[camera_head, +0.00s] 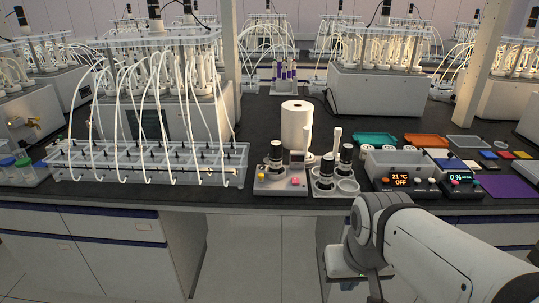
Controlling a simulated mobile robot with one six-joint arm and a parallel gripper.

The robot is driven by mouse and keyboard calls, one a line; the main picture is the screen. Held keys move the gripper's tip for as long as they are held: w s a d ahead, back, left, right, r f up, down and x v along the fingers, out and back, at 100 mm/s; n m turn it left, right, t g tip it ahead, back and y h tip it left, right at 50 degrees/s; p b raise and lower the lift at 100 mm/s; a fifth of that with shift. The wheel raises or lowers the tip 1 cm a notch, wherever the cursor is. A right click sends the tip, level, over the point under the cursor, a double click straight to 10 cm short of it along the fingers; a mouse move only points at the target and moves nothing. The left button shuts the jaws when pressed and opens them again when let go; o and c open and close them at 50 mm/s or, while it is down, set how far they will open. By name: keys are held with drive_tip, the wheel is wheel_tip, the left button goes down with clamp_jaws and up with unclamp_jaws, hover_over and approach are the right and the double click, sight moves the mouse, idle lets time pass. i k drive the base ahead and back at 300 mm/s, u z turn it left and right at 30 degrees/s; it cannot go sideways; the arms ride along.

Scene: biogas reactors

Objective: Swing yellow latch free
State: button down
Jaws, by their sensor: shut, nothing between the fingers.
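I cannot make out a yellow latch for sure. A tiny yellowish spot (209,170) shows at the front right of the clear compartmented rack (150,178), too small to tell what it is. A small yellow knob (262,177) sits on the grey device with a black-capped bottle. My arm comes in from the lower right and bends in front of the bench edge. Its end runs down toward the bottom of the picture, and no gripper fingers show.
White tubes run from the reactor (170,80) into the rack. A paper roll (296,126), a bottle holder (335,186) and a heater with display (401,181) stand to the right. Coloured trays lie behind at right. Open floor shows below the bench between cabinets.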

sight(261, 174)
drive_tip(key=u, duration=0.05)
drive_tip(key=i, duration=0.95)
drive_tip(key=z, duration=0.05)
